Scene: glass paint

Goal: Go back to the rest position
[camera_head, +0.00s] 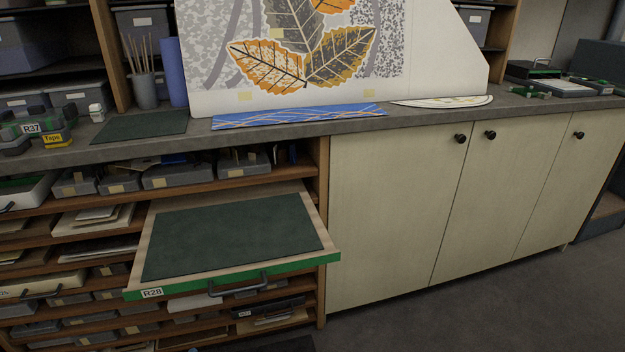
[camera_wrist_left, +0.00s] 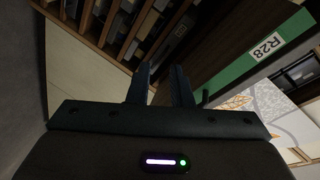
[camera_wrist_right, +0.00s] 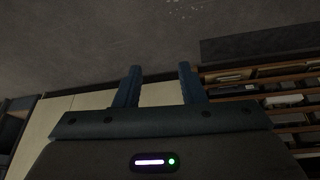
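My left gripper (camera_wrist_left: 162,68) shows in the left wrist view. Its two fingers stand apart with nothing between them, so it is open. The green drawer front labelled R28 (camera_wrist_left: 240,75) is to its right in that view, apart from the fingers. My right gripper (camera_wrist_right: 159,67) shows in the right wrist view. Its fingers are wider apart and empty, with grey floor behind them. Neither gripper shows in the head view. There the R28 drawer (camera_head: 232,281) stands pulled out, with a dark green mat (camera_head: 235,236) lying in it.
The counter (camera_head: 430,112) carries a leaf-patterned panel (camera_head: 300,50), a blue patterned strip (camera_head: 298,115), a green mat (camera_head: 140,126) and a cup of sticks (camera_head: 146,92). The pale cabinet doors (camera_head: 390,200) are shut. Floor (camera_head: 480,300) in front of them is clear.

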